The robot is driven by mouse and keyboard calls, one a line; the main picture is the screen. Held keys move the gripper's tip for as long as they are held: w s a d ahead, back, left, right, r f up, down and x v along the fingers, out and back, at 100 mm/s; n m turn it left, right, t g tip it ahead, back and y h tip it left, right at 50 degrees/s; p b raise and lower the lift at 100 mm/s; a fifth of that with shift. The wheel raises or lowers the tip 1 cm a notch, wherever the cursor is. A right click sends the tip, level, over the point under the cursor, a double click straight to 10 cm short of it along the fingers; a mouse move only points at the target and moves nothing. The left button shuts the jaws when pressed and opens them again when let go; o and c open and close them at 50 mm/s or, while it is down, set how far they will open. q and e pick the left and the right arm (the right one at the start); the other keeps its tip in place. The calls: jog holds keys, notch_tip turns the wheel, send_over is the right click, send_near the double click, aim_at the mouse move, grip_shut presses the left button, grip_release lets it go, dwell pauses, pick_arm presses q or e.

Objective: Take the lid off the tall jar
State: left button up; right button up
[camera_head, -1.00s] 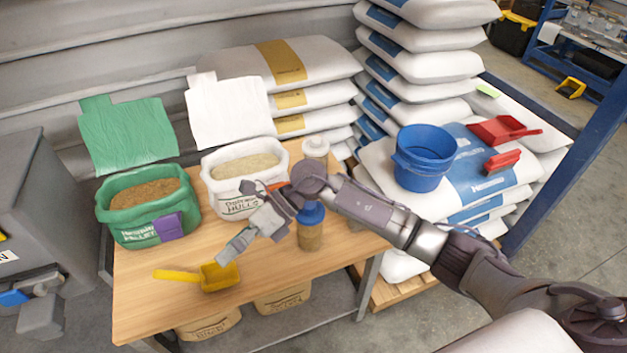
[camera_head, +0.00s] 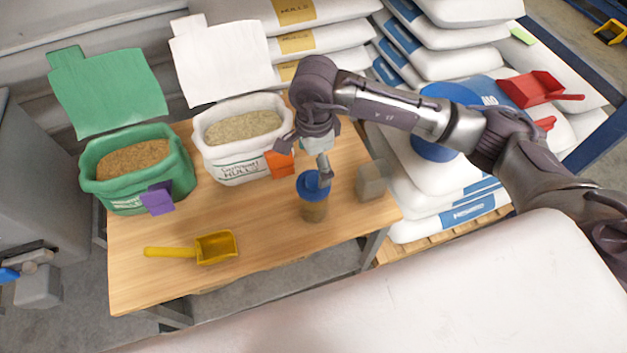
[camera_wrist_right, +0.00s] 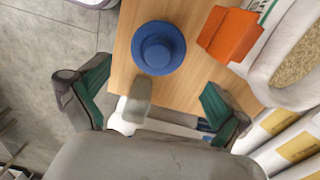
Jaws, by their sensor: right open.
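A jar (camera_head: 313,210) with a brownish, see-through body and a blue lid (camera_head: 311,184) stands upright on the wooden table (camera_head: 255,265), near its front right part. The lid is on the jar. It also shows from above in the right wrist view as a round blue lid (camera_wrist_right: 158,47) with a raised centre. My right gripper (camera_head: 307,163) is just above and behind the lid, pointing down. In the right wrist view its fingers (camera_wrist_right: 158,82) are spread with nothing between them, and the lid lies beyond the tips. Contact with the lid cannot be told. My left gripper is not in view.
A greyish container (camera_head: 371,184) stands right of the jar. A white bag (camera_head: 235,165) with an orange clip (camera_head: 280,163) is close behind left. A green bag (camera_head: 135,190) and yellow scoop (camera_head: 215,248) are further left. The table's middle front is clear.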

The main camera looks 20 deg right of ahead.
aim_at(314, 179)
jog(key=shift+f, duration=0.6)
jog(key=f, duration=0.1)
jog(key=f+p, duration=0.1)
jog(key=f, duration=0.2)
jog(key=shift+s+a+f+p, duration=0.15)
jog(key=shift+s+f+p, duration=0.05)
jog(key=shift+s+p, duration=0.1)
jog(key=shift+w+f, duration=0.1)
jog(key=shift+f, duration=0.2)
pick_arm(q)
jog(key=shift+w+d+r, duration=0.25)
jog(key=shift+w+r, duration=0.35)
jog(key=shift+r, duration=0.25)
pick_arm(e)
jog(key=shift+c, duration=0.3)
jog(key=c, duration=0.7)
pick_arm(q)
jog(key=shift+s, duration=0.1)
pick_arm(e)
jog(key=shift+c, duration=0.9)
